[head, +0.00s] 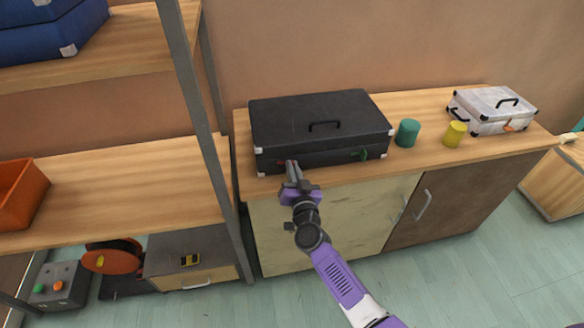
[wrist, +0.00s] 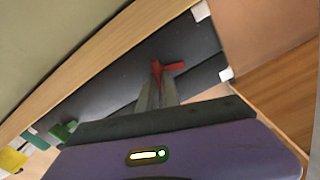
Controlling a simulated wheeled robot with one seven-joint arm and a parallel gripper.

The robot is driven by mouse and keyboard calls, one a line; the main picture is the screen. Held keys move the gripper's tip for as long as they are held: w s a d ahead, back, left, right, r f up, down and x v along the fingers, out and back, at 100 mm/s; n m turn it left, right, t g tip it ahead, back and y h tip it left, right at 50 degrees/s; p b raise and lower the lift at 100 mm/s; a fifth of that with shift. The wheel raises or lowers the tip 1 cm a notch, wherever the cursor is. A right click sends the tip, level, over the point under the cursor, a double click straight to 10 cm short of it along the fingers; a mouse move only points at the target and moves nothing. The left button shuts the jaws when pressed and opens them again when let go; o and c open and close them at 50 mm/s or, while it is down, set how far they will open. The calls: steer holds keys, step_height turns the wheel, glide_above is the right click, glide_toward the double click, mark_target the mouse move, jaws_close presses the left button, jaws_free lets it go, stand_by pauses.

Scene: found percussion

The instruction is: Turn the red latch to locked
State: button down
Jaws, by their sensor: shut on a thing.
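The black case (head: 320,115) lies on the wooden counter, with its front toward me. The red latch (wrist: 167,67) is at the left part of the case's front; in the head view my gripper mostly hides it. My gripper (head: 291,166) reaches the front of the case, and in the wrist view its fingers (wrist: 157,84) are shut on the red latch. Part of the latch sticks out to one side beyond the fingertips. A green latch (head: 360,154) sits at the right part of the same front.
A teal cylinder (head: 407,133) and a yellow cylinder (head: 454,133) stand right of the black case. A white case (head: 490,107) is farther right on the counter (head: 430,162). A grey shelf post (head: 190,90) rises close to the left of the case.

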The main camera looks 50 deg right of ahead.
steer(key=m, duration=0.3)
steer(key=shift+s+d+f+m, duration=0.1)
steer(key=shift+d+f+m, duration=0.05)
steer(key=shift+m, duration=0.25)
steer(key=m, duration=0.3)
steer(key=shift+d+f+m+b, duration=0.1)
steer(key=shift+f+m+b, duration=0.05)
steer(key=shift+m+b, duration=0.15)
steer(key=m, duration=0.2)
steer(key=m+b, duration=0.1)
steer(key=m, duration=0.3)
steer(key=shift+s+f+m, duration=0.15)
steer(key=shift+f+m, duration=0.15)
steer(key=shift+d, duration=0.1)
steer(key=c, duration=1.6)
jaws_free()
steer(key=shift+o, duration=0.2)
steer(key=v, duration=0.7)
steer(key=shift+s+a+p, duration=0.3)
steer(key=shift+p, duration=0.05)
